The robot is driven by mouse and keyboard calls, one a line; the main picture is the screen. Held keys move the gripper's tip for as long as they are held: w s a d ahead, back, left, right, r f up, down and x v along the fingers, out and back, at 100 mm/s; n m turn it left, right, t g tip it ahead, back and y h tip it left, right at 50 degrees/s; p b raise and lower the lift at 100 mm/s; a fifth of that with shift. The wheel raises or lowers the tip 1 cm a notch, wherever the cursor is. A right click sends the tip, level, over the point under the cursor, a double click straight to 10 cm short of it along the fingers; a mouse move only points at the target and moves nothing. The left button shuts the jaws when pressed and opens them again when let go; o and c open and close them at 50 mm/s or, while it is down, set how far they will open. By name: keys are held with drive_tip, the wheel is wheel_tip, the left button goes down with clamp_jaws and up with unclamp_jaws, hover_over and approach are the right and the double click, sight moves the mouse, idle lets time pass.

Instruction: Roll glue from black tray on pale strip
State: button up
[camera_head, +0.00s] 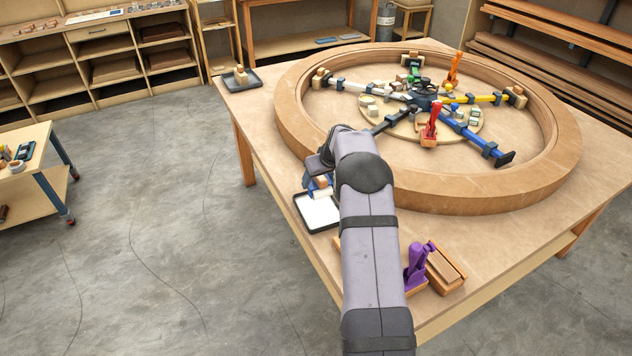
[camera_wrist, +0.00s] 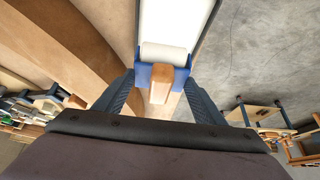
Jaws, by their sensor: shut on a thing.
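My gripper (camera_wrist: 160,86) is shut on a paint roller (camera_wrist: 163,54) with a white cylinder, a blue frame and a wooden handle. In the head view the roller (camera_head: 319,187) shows as a blue and wooden piece at the end of my arm. The black tray (camera_head: 302,216) lies near the table's left edge with a white layer inside. In the wrist view the roller is at the near end of the tray (camera_wrist: 207,33), over or on the white layer; contact cannot be told. I cannot make out the pale strip clearly; my arm hides part of the table.
A large wooden ring (camera_head: 447,193) fills much of the table, with several coloured clamps inside. A purple clamp (camera_head: 417,262) and a wooden box (camera_head: 446,270) stand right of my arm. A small dark tray (camera_head: 237,82) with wooden blocks is at the far left corner.

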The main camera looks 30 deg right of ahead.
drive_tip(key=s+d+r+m+g+h+b, duration=0.3)
drive_tip(key=s+d+m+b, duration=0.6)
drive_tip(key=s+d+b, duration=0.7)
drive_tip(key=s+d+r+m+g+h+b, duration=0.15)
drive_tip(key=s+m+b, duration=0.3)
drive_tip(key=s, duration=0.55)
drive_tip(key=s+d+r+m+g+h+b, duration=0.15)
drive_tip(key=s+m+b, duration=0.35)
drive_tip(key=s, duration=0.5)
drive_tip(key=shift+n+y, duration=0.3)
drive_tip(key=shift+n, duration=0.15)
wheel_tip(320, 180, down, 5)
drive_tip(key=b, duration=0.7)
drive_tip(key=shift+w+a+f, duration=0.1)
drive_tip(key=shift+w+f, duration=0.05)
drive_tip(key=shift+f, duration=0.05)
